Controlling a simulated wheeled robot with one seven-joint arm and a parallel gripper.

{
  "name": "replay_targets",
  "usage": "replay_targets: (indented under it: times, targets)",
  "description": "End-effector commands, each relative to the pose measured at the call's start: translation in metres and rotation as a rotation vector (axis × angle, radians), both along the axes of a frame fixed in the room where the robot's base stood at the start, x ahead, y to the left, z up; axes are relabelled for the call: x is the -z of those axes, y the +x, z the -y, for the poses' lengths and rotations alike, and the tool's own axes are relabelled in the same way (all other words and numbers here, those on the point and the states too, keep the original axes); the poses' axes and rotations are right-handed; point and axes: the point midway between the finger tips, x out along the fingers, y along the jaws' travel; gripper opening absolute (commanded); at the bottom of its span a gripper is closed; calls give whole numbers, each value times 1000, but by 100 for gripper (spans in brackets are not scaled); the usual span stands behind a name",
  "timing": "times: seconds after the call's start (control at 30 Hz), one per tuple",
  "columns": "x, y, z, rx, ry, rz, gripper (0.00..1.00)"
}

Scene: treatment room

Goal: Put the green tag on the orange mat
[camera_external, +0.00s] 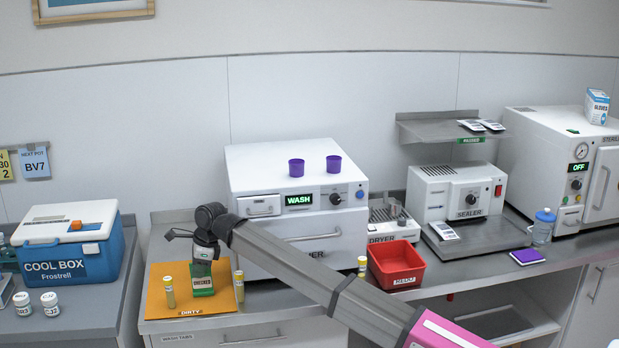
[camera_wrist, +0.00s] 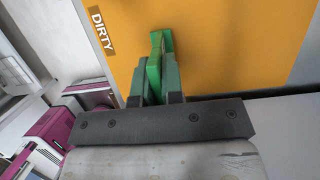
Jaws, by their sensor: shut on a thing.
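The green tag (camera_external: 203,286) reads "CHECKED" and stands upright over the orange mat (camera_external: 222,302) at the left of the counter. My gripper (camera_external: 203,262) is shut on its upper part from above. In the wrist view the tag (camera_wrist: 156,62) shows as a green edge between my fingers (camera_wrist: 155,88), with the mat (camera_wrist: 230,45) behind it. The tag's lower edge looks at or very near the mat; I cannot tell whether it touches.
The washer (camera_external: 290,190) is behind. A red bin (camera_external: 396,264) stands to the right, beside another tube (camera_external: 362,266). A cool box (camera_external: 66,245) is at the left.

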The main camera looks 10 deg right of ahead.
Motion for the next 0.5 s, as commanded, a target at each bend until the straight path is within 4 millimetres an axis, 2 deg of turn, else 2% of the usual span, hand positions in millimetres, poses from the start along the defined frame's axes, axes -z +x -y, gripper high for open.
replay_targets:
  times: [0.2,0.23,0.3,0.5]
  targets:
    - [3,0,0,0,0,0,0]
    - [3,0,0,0,0,0,15]
    - [3,0,0,0,0,0,34]
    - [3,0,0,0,0,0,34]
